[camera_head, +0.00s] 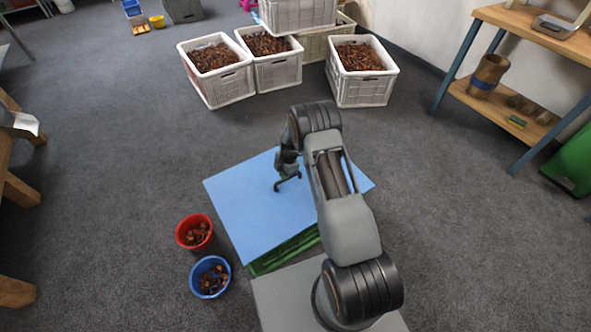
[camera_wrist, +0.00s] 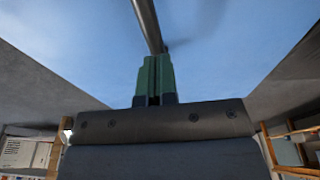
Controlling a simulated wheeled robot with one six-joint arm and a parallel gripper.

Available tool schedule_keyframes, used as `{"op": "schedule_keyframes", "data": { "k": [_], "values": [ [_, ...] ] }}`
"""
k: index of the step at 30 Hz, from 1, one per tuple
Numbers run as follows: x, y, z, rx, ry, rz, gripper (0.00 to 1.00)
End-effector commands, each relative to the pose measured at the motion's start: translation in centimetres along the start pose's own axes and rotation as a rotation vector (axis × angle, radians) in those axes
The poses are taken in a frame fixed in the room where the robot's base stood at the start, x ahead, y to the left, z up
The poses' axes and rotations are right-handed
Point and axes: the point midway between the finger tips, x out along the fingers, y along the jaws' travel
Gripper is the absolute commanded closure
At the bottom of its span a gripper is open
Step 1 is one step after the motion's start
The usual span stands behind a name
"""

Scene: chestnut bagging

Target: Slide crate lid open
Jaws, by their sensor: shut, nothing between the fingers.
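The crate lid (camera_head: 245,200) is a flat light-blue panel lying over a green crate (camera_head: 285,251). Green crate wall shows only along the lid's near edge. The lid also fills the upper part of the wrist view (camera_wrist: 230,50). My gripper (camera_head: 286,181) is over the middle of the lid, pointing down. In the wrist view its green fingers (camera_wrist: 154,65) are together with nothing between them. A dark bar (camera_wrist: 147,22), which looks like a handle on the lid, lies just beyond the fingertips. Whether they touch it I cannot tell. My arm hides the lid's right part.
A red bucket (camera_head: 194,232) and a blue bucket (camera_head: 210,277), both holding chestnuts, stand left of the crate. White crates of chestnuts (camera_head: 361,88) stand at the back. A shelf (camera_head: 515,118) is at the right. The carpet between is clear.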

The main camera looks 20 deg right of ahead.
Motion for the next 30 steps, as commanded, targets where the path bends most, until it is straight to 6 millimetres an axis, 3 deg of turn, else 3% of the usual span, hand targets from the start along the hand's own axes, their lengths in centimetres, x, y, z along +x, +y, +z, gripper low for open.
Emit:
{"op": "schedule_keyframes", "data": {
  "k": [5,8,30],
  "values": [
    [0.4,0.0,-2.5,-0.003,-0.001,0.000,1.00],
    [1.8,0.0,-2.0,0.000,-0.001,0.001,1.00],
    [2.6,0.1,-1.8,-0.019,-0.002,-0.006,1.00]
  ]
}}
